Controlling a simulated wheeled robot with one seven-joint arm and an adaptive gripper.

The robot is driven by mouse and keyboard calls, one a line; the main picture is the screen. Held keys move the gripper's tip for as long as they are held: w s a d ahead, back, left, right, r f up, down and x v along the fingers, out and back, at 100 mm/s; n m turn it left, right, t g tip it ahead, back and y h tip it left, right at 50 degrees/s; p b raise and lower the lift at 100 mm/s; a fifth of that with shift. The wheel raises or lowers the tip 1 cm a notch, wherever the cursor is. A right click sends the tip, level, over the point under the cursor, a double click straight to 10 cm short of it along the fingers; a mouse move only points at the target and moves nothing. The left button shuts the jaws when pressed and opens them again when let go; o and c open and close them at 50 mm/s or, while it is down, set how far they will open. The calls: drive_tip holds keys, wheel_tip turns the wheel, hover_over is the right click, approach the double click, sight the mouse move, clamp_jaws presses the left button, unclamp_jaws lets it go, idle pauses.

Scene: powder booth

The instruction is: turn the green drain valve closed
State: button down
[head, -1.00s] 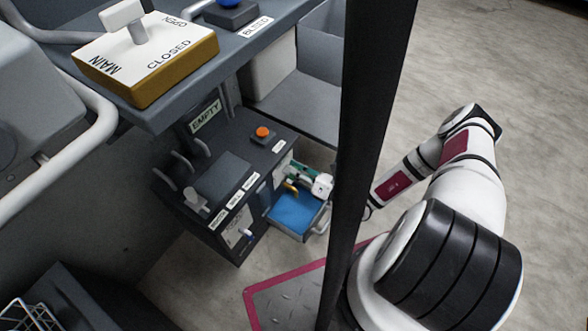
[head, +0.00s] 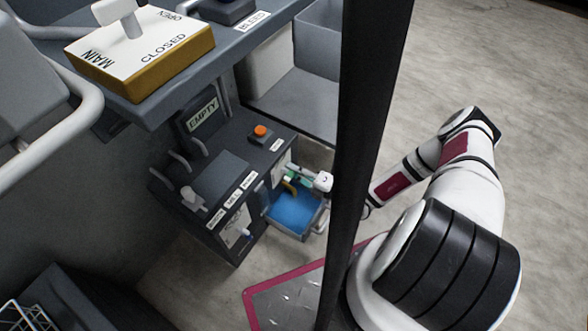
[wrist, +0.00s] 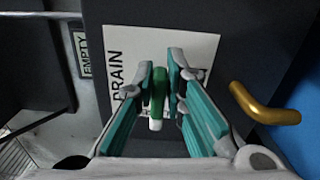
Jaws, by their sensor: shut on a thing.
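The green drain valve handle (wrist: 157,92) stands in front of a white plate marked DRAIN (wrist: 200,58) in the wrist view. My gripper (wrist: 160,88) is shut on the green handle, with one teal-padded finger on each side of it. The handle looks upright in the wrist view, with a pale tip at its lower end. In the head view my gripper (head: 298,180) is small, at the right side of the dark cabinet, and the handle cannot be made out there.
A brass spout (wrist: 264,106) sits right of the plate, above a blue-floored tray (head: 294,212). An orange button (head: 261,131) is on the dark cabinet (head: 225,180). A black post (head: 358,130) stands before my arm. A MAIN valve block (head: 140,60) is upper left.

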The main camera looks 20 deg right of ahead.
drive_tip(key=shift+a+r+m, duration=0.15)
drive_tip(key=shift+m, duration=0.35)
drive_tip(key=c, duration=1.7)
unclamp_jaws()
drive_tip(key=v, duration=1.2)
